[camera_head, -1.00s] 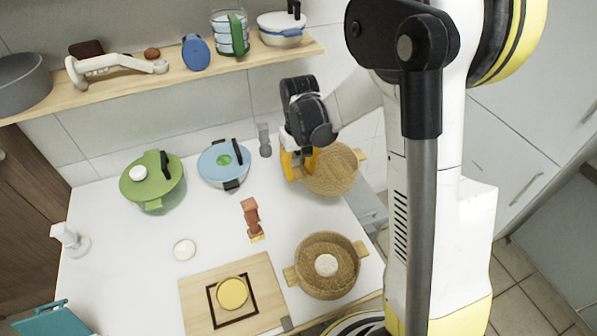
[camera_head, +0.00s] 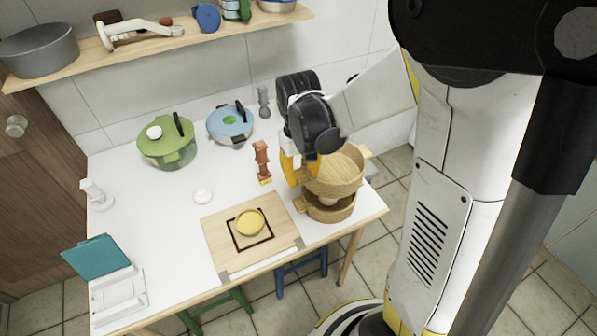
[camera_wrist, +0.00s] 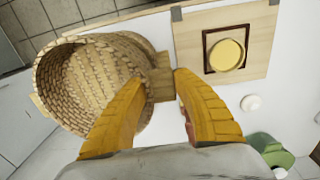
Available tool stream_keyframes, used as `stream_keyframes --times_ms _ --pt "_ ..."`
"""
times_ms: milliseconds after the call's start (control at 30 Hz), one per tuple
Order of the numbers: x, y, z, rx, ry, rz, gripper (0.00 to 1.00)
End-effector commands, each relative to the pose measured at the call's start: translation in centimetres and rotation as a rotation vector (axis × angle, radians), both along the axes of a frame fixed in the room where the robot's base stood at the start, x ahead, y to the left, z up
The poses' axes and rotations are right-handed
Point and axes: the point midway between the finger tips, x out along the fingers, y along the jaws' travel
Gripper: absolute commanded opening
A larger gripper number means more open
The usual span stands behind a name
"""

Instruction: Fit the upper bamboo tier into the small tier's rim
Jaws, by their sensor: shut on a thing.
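The upper bamboo tier (camera_head: 341,181) is a woven round basket with side handles. My gripper (camera_head: 299,181) is shut on its left handle and holds it over the small tier (camera_head: 331,214) near the table's right edge. Part of the small tier's rim and its pale round content show below the raised tier, so the two look apart at the front. The rest of the rim is hidden. In the wrist view the upper tier (camera_wrist: 92,88) hangs left of my fingers (camera_wrist: 176,84), its handle between them.
A cutting board (camera_head: 225,242) with a yellow round item (camera_head: 249,222) lies left of the tiers. A brown mill (camera_head: 262,160) stands behind the board. Green (camera_head: 168,150) and blue (camera_head: 230,126) pots stand at the back. A shelf (camera_head: 90,54) runs along the wall.

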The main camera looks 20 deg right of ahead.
Motion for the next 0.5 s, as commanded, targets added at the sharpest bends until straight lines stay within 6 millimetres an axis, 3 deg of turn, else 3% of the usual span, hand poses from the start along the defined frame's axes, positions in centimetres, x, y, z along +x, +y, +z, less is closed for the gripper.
stream_keyframes --times_ms 500 --pt "0.03 0.00 -0.84 -0.001 0.000 0.000 0.09"
